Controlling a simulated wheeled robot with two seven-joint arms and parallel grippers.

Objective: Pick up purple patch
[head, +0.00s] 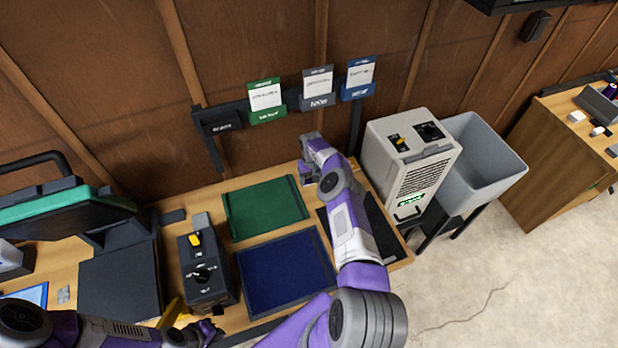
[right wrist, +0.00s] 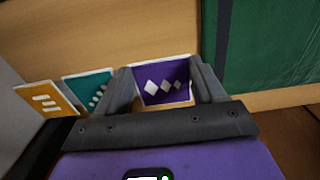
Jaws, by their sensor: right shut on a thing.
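The purple patch (right wrist: 162,84), with white diamonds on it, shows between the fingers of my right gripper (right wrist: 166,88) in the right wrist view. The fingers are shut on it, one on each side. In the head view my right gripper (head: 305,173) is at the back of the wooden table, just right of the green mat; the patch cannot be made out there. My left gripper (head: 207,332) is low at the bottom edge, near the control box; its jaws are too unclear to read.
Green (head: 265,208) and blue (head: 286,272) mats lie on the table. A control box (head: 206,272) stands left of them; a grey-white machine (head: 410,165) and bin (head: 480,165) stand right.

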